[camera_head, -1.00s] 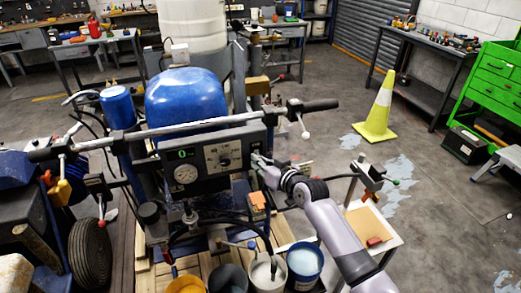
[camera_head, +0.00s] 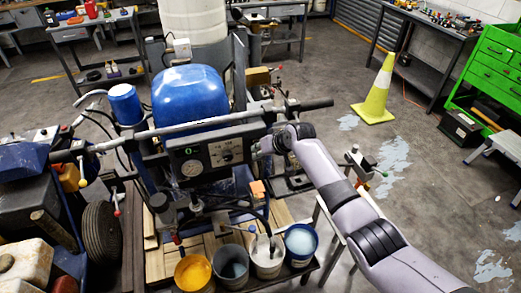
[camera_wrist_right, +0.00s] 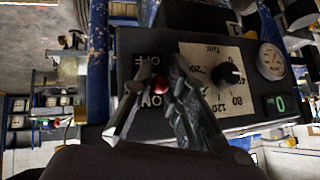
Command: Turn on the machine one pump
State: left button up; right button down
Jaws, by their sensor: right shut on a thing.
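The machine is a line striper with a blue rounded cover (camera_head: 190,96) and a black control panel (camera_head: 178,155) below its handlebar. The panel carries a dial, a round gauge and a green "0" display (camera_wrist_right: 280,104). In the right wrist view, a red-tipped switch (camera_wrist_right: 160,84) sits between the words OFF and ON on the panel. My right gripper (camera_wrist_right: 160,88) is at the panel's right end, with its fingers closed around this switch. The fingers hide part of the switch. In the head view my right gripper (camera_head: 259,147) is small and partly hidden by its wrist. My left gripper is not in view.
Several open paint buckets, one with yellow paint (camera_head: 193,272), stand below the panel. A yellow cone (camera_head: 378,92) stands on the floor at right, near a green tool cabinet (camera_head: 495,62). The handlebar (camera_head: 300,108) passes just above my right wrist.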

dwell(0.5)
jog(key=c, duration=1.6)
grip_release()
jog(key=shift+r, duration=0.1)
jog(key=v, duration=1.2)
jog(key=shift+w, duration=0.1)
